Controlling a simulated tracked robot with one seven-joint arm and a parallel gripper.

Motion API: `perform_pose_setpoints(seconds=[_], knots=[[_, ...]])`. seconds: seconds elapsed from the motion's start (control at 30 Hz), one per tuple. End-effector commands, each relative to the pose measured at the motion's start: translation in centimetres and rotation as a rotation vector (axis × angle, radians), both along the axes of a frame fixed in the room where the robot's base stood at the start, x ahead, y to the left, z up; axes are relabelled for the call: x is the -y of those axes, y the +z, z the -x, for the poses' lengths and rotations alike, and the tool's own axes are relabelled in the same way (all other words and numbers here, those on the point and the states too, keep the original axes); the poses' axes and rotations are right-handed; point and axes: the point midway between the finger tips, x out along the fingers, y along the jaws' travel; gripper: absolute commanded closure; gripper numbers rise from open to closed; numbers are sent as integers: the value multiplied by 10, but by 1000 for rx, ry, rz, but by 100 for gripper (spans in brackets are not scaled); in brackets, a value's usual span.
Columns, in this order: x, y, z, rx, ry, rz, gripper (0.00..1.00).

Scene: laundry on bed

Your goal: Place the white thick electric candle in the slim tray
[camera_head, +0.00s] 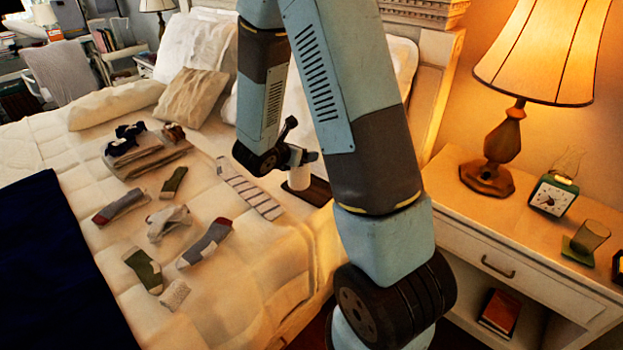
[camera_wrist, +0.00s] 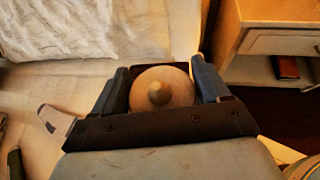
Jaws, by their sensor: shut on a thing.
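The white thick electric candle (camera_head: 299,179) is upright between the fingers of my gripper (camera_head: 301,157), over the right side of the bed. In the wrist view the candle (camera_wrist: 172,84) shows from above as a pale round top with a small wick-like tip, between the two fingers of my gripper (camera_wrist: 163,80). My gripper is shut on it. The slim tray (camera_head: 320,191) appears as a dark flat piece on the bed just behind and beside the candle, partly hidden by the candle and my arm. I cannot tell whether the candle's base touches the tray.
Several socks (camera_head: 205,243) lie on the bed (camera_head: 245,290), with a striped one (camera_head: 250,190) just left of the candle. Folded clothes (camera_head: 145,155) and pillows lie farther back. A nightstand (camera_head: 470,205) with a lamp (camera_head: 505,140) and clock (camera_head: 552,195) stands at right.

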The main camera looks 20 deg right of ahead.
Motion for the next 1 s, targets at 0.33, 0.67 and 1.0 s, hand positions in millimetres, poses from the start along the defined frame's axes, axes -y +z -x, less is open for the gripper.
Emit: perform_pose_setpoints(seconds=[0.33, 0.67, 1.0], knots=[[45, -31, -50, -2, -3, 0, 78], [74, -73, -84, -2, 0, 0, 78], [84, -92, -97, 0, 1, 0, 78]])
